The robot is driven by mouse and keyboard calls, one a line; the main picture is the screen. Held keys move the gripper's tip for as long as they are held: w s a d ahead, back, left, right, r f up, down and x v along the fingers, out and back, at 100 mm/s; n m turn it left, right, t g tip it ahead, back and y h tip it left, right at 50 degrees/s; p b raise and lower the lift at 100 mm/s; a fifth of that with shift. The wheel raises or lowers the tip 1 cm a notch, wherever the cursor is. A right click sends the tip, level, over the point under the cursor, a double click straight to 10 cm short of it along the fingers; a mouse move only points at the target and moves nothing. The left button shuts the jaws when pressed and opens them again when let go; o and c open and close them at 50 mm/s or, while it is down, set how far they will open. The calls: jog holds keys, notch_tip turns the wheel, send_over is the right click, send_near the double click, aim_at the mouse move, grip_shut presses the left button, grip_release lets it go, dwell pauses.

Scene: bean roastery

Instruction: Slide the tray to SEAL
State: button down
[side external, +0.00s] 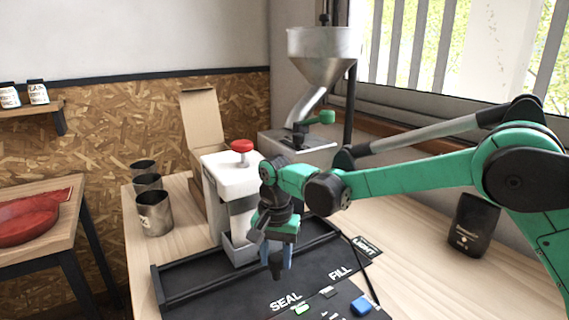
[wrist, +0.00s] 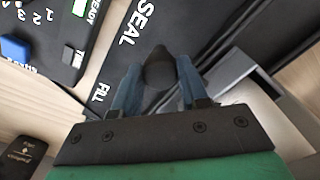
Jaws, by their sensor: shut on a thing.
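My gripper (side external: 277,268) has its blue fingers pointing down over the black base, near the SEAL label (side external: 286,302) and the FILL label (side external: 340,272). In the wrist view the fingers (wrist: 157,85) are shut on a dark round knob (wrist: 158,66). The knob lies between the SEAL label (wrist: 137,24) and the FILL label (wrist: 98,101), set off to the side. The grey tray (side external: 238,252) is below the white machine, just left of my gripper. A grey edge of it shows in the wrist view (wrist: 232,68). The join of knob and tray is hidden.
The white machine with a red knob (side external: 242,146) stands behind the tray. A dark rail (side external: 190,279) edges the base. Metal cups (side external: 154,213) stand at left, a steel hopper (side external: 322,50) behind. A blue button (side external: 361,306) and black bag (side external: 473,225) are at right.

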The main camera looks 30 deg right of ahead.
dwell(0.3)
jog(key=shift+c, duration=2.2)
grip_release()
jog(key=shift+r, duration=0.1)
jog(key=shift+r, duration=2.75)
jog(key=s+d+r+n+t, duration=0.2)
jog(key=s+d+n+t, duration=0.5)
jog(key=s, duration=0.7)
jog(key=d+n, duration=0.2)
jog(key=d, duration=0.2)
jog(key=shift+s, duration=0.4)
